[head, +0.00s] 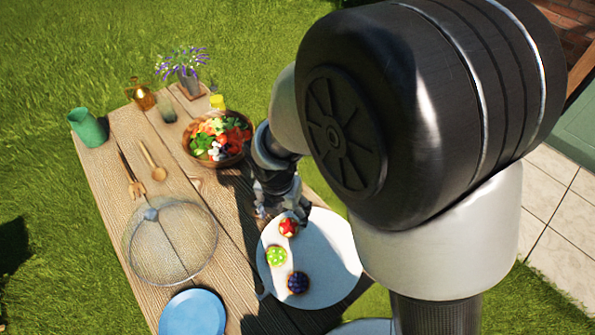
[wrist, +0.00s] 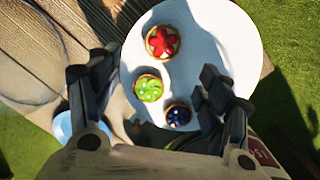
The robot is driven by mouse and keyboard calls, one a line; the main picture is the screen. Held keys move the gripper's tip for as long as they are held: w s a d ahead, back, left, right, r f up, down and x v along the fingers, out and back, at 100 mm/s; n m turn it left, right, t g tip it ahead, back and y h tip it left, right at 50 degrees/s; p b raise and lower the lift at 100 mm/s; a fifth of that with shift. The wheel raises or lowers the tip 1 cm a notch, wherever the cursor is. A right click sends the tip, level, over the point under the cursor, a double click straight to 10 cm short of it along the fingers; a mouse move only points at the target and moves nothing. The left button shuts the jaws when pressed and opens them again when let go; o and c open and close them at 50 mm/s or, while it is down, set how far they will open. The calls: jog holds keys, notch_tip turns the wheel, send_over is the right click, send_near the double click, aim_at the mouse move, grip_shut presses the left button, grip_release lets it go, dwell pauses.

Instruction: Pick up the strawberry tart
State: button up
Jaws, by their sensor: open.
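The strawberry tart (head: 288,227) has a red topping and sits at the upper edge of a round white board (head: 335,257). It also shows in the wrist view (wrist: 162,42), beyond my fingertips. A green-topped tart (head: 277,256) and a dark blueberry tart (head: 298,282) lie on the same board. In the wrist view, the green tart (wrist: 148,88) and the blueberry tart (wrist: 178,115) appear between my fingers. My gripper (wrist: 155,75) is open and empty, its fingers spread wide. In the head view my gripper (head: 280,210) is just above the strawberry tart, partly hidden by my arm.
A salad bowl (head: 236,157) stands behind my gripper. A mesh dome (head: 170,243), wooden utensils (head: 132,176) and a blue plate (head: 193,313) are to the left. A green jug (head: 88,127), an amber lantern (head: 140,94) and a flower pot (head: 190,88) stand at the far end.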

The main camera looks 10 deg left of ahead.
jog(key=b, duration=0.1)
send_over(289, 226)
jog(key=s, duration=0.1)
jog(key=f, duration=0.5)
jog(key=shift+s+a, duration=0.1)
jog(key=shift+a, duration=0.2)
jog(key=shift+w+d+f+b, duration=0.1)
jog(key=shift+w+f+b, duration=0.1)
jog(key=shift+f+b, duration=0.5)
jog(key=shift+w+d+f+b, duration=0.15)
jog(key=shift+f+b, duration=0.2)
jog(key=shift+f, duration=0.7)
jog(key=shift+w+f+b, duration=0.2)
jog(key=shift+f+b, duration=0.35)
jog(key=shift+f, duration=0.3)
jog(key=shift+r, duration=0.1)
jog(key=shift+c, duration=0.2)
jog(key=c, duration=1.1)
